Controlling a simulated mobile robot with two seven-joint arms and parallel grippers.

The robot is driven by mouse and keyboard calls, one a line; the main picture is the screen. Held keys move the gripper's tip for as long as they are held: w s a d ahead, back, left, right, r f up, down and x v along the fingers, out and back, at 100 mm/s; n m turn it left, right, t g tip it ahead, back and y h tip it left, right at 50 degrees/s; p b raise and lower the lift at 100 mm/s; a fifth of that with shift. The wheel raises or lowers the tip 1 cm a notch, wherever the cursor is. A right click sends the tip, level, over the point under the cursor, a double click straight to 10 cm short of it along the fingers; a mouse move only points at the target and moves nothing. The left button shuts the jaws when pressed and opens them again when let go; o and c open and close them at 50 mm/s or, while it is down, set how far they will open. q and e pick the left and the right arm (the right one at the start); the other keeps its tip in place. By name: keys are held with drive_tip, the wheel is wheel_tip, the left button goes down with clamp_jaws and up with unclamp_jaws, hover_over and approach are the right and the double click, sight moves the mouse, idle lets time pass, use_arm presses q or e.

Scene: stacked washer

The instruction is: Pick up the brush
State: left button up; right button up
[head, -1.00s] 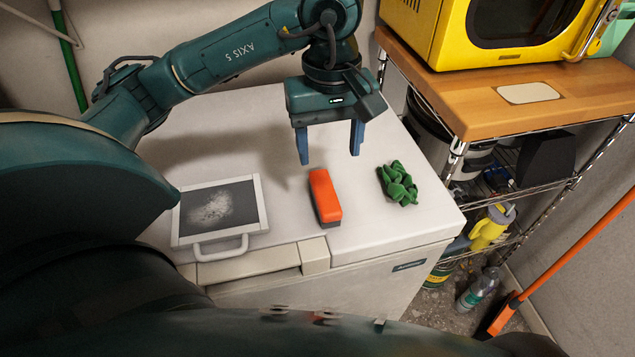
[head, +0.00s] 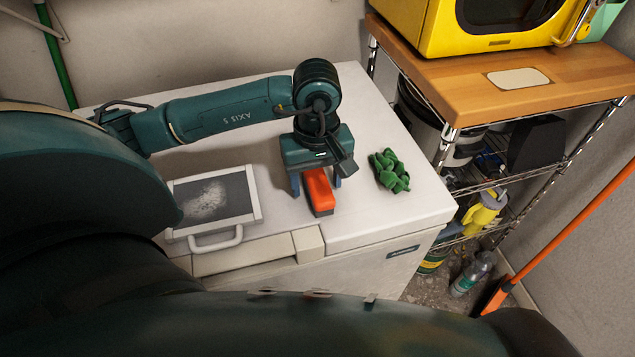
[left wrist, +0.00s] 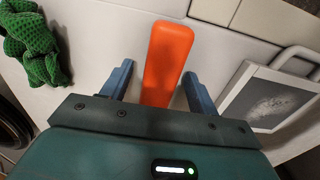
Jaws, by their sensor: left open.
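The brush (head: 319,193) has an orange top and a dark lower part. It lies on the white top of the washer (head: 366,217), near the front edge. My left gripper (head: 316,186) is lowered over the brush, with one blue finger on each side of it. In the left wrist view, the brush (left wrist: 167,62) lies between the two open fingers (left wrist: 157,84), with a gap on both sides. The far part of the brush is hidden under the gripper in the head view. My right gripper is not in view.
A green cloth (head: 390,171) lies right of the brush. A framed lint screen (head: 254,190) with a handle lies to the left. A wooden-topped shelf rack (head: 450,92) with a yellow microwave (head: 440,30) stands at the right.

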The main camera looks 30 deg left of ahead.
sight(317, 178)
use_arm(q)
drive_tip(key=shift+f, duration=0.15)
drive_tip(key=c, duration=1.1)
wheel_tip(317, 178, up, 10)
drive_tip(key=shift+r+b, duration=0.1)
drive_tip(key=shift+b, duration=0.25)
